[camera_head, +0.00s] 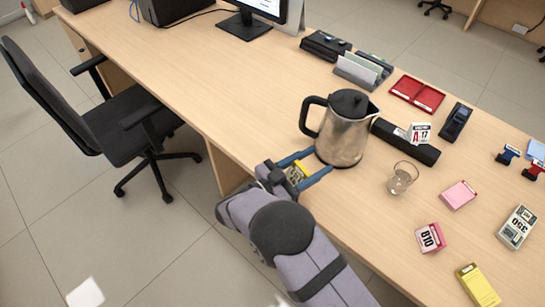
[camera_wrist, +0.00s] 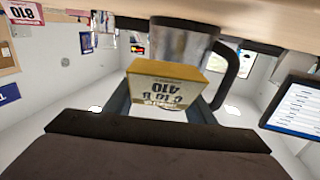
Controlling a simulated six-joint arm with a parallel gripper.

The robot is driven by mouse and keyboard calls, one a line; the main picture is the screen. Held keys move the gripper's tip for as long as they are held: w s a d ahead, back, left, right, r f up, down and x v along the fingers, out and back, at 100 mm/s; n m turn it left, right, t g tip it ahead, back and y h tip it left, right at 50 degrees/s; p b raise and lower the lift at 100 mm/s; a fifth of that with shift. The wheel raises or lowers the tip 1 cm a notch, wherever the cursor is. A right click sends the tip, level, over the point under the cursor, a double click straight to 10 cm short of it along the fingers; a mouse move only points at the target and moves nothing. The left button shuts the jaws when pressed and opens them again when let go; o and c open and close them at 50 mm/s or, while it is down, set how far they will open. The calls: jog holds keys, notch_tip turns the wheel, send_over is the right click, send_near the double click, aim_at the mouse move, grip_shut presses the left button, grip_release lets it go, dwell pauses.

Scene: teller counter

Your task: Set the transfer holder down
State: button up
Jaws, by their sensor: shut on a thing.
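My gripper (camera_head: 312,165) is shut on a small yellow block-like holder (camera_head: 298,173) at the desk's front edge, just left of and in front of the steel kettle (camera_head: 342,135). I take this to be the transfer holder. In the wrist view the holder (camera_wrist: 165,85) shows a pale face with an upside-down "410", between the blue fingers. The kettle (camera_wrist: 180,45) is close behind it there. I cannot tell whether the holder touches the desk. The fingers hide part of it.
The wooden desk (camera_head: 235,95) is bare left of the kettle. A glass (camera_head: 402,178), a pink holder marked "810" (camera_head: 430,238), a pink pad (camera_head: 459,195) and a yellow pad (camera_head: 478,285) stand to the right. A black bar (camera_head: 405,141) lies behind the glass.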

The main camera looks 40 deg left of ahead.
jog(key=shift+n+y, duration=0.6)
jog(key=shift+y, duration=0.3)
jog(key=s+a+f+b, duration=0.1)
jog(key=a+b, duration=0.2)
jog(key=s+a+f+b, duration=0.1)
jog(key=s+a+b, duration=0.1)
jog(key=a+b, duration=0.1)
jog(key=s+a+f+b, duration=0.2)
jog(key=a+b, duration=0.1)
jog(key=a, duration=0.1)
jog(key=shift+a+f, duration=0.1)
jog(key=shift+a, duration=0.2)
jog(key=s+a+n+y+b, duration=0.1)
jog(key=s+a+y+b, duration=0.1)
jog(key=s+a+b, duration=0.4)
jog(key=shift+s+a+n+t+y+b, duration=0.15)
jog(key=shift+a+n+t+y+b, duration=0.15)
jog(key=shift+a+b, duration=0.3)
jog(key=w+b, duration=0.1)
jog(key=w, duration=1.7)
jog(key=shift+d, duration=0.1)
jog(key=shift+f, duration=0.25)
jog(key=shift+f, duration=0.1)
jog(key=shift+f, duration=0.1)
jog(key=o, duration=1)
jog(key=shift+o, duration=0.2)
